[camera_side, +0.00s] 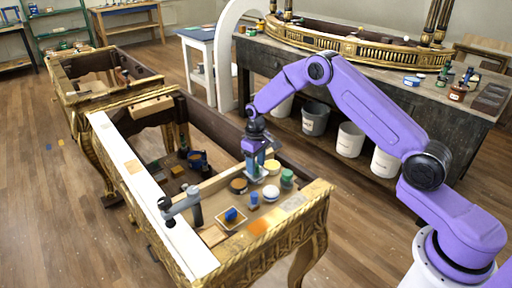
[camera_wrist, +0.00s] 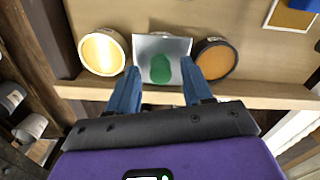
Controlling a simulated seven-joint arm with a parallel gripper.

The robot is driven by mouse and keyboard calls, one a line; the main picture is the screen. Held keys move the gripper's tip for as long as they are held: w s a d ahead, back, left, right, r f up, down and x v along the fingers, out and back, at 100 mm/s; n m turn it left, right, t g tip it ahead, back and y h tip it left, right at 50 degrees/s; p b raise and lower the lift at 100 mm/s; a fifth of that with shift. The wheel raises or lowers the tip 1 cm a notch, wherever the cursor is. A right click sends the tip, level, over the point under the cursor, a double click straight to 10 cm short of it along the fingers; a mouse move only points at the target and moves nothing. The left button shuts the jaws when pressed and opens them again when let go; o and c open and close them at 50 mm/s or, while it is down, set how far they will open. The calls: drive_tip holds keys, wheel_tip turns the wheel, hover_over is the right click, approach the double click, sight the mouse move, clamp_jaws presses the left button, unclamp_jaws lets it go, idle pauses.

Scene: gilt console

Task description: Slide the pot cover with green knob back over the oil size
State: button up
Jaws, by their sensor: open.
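The pot cover (camera_wrist: 148,48) is a pale square plate with a rounded green knob (camera_wrist: 161,69), seen in the wrist view. It lies between an open pot of amber-brown stuff (camera_wrist: 216,60) on the right and an open pot of pale yellow stuff (camera_wrist: 103,51) on the left. A pale rim shows just past its far edge; I cannot tell what is under the plate. Which pot holds the oil size is not clear. My gripper (camera_wrist: 160,75) is open, its blue fingers on either side of the knob. In the side view my gripper (camera_side: 253,172) points down among the pots.
A white jar (camera_side: 271,194), a green jar (camera_side: 287,178) and a small blue jar (camera_side: 254,199) stand close by on the board. A blue item lies on a square pad (camera_side: 232,218). A wooden ledge (camera_wrist: 270,97) runs along the board's edge. A clamp (camera_side: 180,205) stands at left.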

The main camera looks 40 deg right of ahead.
wheel_tip(320, 180, up, 17)
idle(0.4)
drive_tip(key=shift+a, duration=0.1)
drive_tip(key=s+a+r+n, duration=0.2)
drive_tip(key=s+a, duration=0.3)
drive_tip(key=s, duration=0.5)
drive_tip(key=s+a+r+n, duration=0.3)
drive_tip(key=s+a, duration=0.2)
drive_tip(key=s, duration=0.5)
drive_tip(key=s+d+f+n, duration=0.1)
drive_tip(key=s+d+n, duration=0.1)
drive_tip(key=s, duration=0.9)
drive_tip(key=s+d+f+n, duration=0.1)
drive_tip(key=s+d, duration=0.4)
drive_tip(key=s, duration=0.7)
drive_tip(key=shift+n, duration=0.8)
